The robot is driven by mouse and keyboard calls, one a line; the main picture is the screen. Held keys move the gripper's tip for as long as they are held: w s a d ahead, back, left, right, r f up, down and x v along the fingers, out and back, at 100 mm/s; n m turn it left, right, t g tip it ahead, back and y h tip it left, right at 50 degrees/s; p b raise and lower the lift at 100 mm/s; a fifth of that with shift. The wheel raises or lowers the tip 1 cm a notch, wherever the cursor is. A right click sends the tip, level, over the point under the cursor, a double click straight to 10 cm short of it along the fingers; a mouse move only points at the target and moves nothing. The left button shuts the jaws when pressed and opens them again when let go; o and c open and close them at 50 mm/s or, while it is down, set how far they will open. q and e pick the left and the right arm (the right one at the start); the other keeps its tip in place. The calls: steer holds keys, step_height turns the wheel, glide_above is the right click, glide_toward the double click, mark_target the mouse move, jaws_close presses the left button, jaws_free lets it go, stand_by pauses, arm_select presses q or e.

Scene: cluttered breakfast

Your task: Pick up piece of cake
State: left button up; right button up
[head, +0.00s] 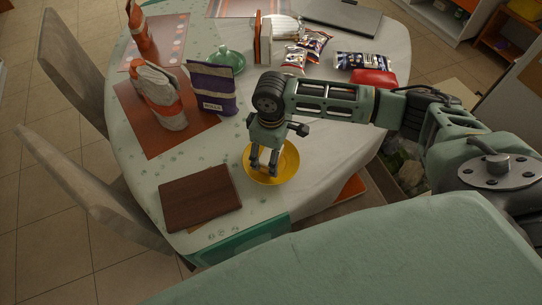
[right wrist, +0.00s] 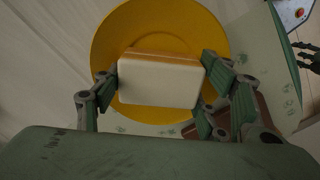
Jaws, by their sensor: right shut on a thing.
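The piece of cake (right wrist: 158,82) is a pale block with a tan-brown side, over the yellow plate (right wrist: 108,40) in the right wrist view. My right gripper (right wrist: 160,85) is shut on it, with a finger against each of its short ends. In the head view my right gripper (head: 264,168) points down over the yellow plate (head: 288,167), and the cake is hidden behind its fingers. I cannot tell whether the cake touches the plate. My left gripper is not in the head view; a dark gripper-like part shows at the right edge of the right wrist view.
A brown board (head: 200,197) lies left of the plate near the table's front edge. A purple bag (head: 212,90), a white-and-orange bag (head: 160,98) and a green dish (head: 226,60) stand farther back. Snack packets (head: 313,44) and a red item (head: 374,78) lie at the back right.

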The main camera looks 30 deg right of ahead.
steer(key=c, duration=0.4)
steer(key=shift+o, duration=0.2)
steer(key=shift+r, duration=0.45)
steer(key=r, duration=0.3)
steer(key=shift+s+r+b, duration=0.25)
steer(key=shift+s+b, duration=0.05)
steer(key=shift+b, duration=0.1)
steer(key=s+d+r, duration=0.1)
steer(key=s+r, duration=0.5)
steer(key=s, duration=0.5)
steer(key=shift+r+b, duration=0.3)
steer(key=shift+d, duration=0.1)
